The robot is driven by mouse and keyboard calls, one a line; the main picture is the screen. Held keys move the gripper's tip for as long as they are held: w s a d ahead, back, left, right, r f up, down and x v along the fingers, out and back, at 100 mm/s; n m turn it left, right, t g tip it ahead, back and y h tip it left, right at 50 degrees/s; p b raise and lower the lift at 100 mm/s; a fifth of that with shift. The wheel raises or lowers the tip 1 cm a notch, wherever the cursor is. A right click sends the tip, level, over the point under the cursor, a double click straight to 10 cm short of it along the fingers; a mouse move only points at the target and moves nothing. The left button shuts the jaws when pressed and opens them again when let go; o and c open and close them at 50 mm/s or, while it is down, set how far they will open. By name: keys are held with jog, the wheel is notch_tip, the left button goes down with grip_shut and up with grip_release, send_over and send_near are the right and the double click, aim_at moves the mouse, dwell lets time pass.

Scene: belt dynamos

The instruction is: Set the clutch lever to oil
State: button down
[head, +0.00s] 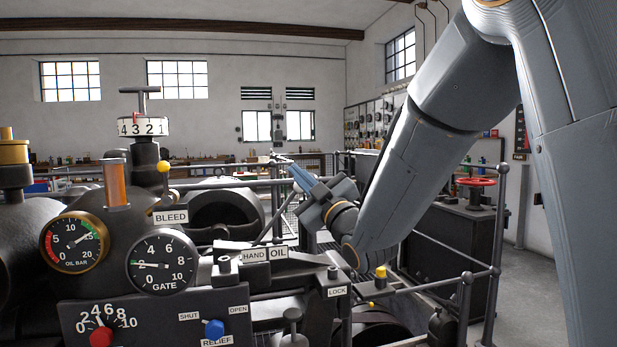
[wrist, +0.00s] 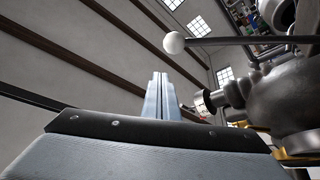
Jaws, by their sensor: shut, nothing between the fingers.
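Plates reading HAND (head: 255,254) and OIL (head: 278,252) sit side by side on the machine in the head view. A thin dark rod (head: 272,219), which looks like the clutch lever, slants up and right from near these plates toward my gripper (head: 294,172); its top end is hard to make out there. In the wrist view, a dark lever with a white ball knob (wrist: 174,42) comes in from the right. My gripper (wrist: 160,76) is shut and empty; the knob appears just beyond and right of its fingertips. I cannot tell whether they touch.
A LOCK plate (head: 337,292) is right of OIL. Gauges, a blue RELIEF knob (head: 214,329), a red knob (head: 101,337) and a yellow-knobbed BLEED lever (head: 163,167) crowd the left. Railings (head: 465,290) and a red handwheel (head: 476,182) stand at right.

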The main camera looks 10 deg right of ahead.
jog(key=b+v, duration=0.1)
jog(key=v, duration=0.8)
jog(key=shift+s+a, duration=0.35)
jog(key=s+d+f+m+g+h+p, duration=0.25)
jog(key=d+f+m+g+h, duration=0.2)
jog(key=f, duration=0.45)
jog(key=s+d+f+m+g+h+p, duration=0.1)
jog(key=d+f+m+g+h+p, duration=0.3)
jog(key=f, duration=0.5)
jog(key=s+d+f+m+g+h+p, duration=0.25)
jog(key=s+f+g, duration=0.4)
jog(key=s, duration=0.45)
jog(key=s+a+m+g+p, duration=0.2)
jog(key=s+g, duration=0.3)
jog(key=s, duration=0.7)
jog(key=shift+s+a+y, duration=0.3)
jog(key=shift+s+a, duration=0.1)
jog(key=shift+a, duration=0.3)
jog(key=shift+w+d+f, duration=0.1)
jog(key=shift+d+f, duration=0.05)
